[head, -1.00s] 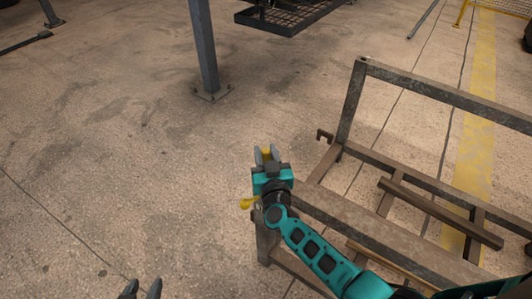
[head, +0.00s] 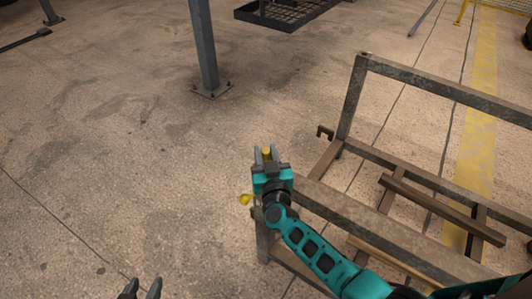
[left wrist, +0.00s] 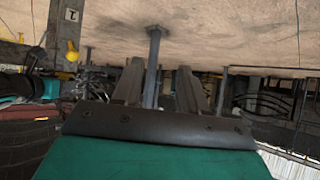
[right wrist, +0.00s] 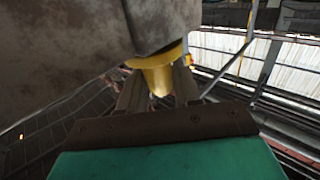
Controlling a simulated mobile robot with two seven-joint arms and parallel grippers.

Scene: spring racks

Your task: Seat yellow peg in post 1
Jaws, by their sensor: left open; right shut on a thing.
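My right gripper (head: 266,156) is shut on the yellow peg (head: 266,152), close to the left end of the grey metal rack (head: 345,215). In the right wrist view, the yellow peg (right wrist: 157,76) has a wide flange and stands between the fingers. The flange is right by a large grey metal part; I cannot tell whether they touch. In the left wrist view, a post with a "1" label (left wrist: 71,15) shows at the upper left, with a yellow piece (left wrist: 72,52) by it. My left gripper (head: 142,288) is open and empty at the bottom edge.
A yellow knob-like piece (head: 245,199) shows left of my right wrist, by the rack's near corner. A loose bar (head: 440,211) lies across the rack. A blue-grey column (head: 204,45) stands behind. The floor on the left is clear.

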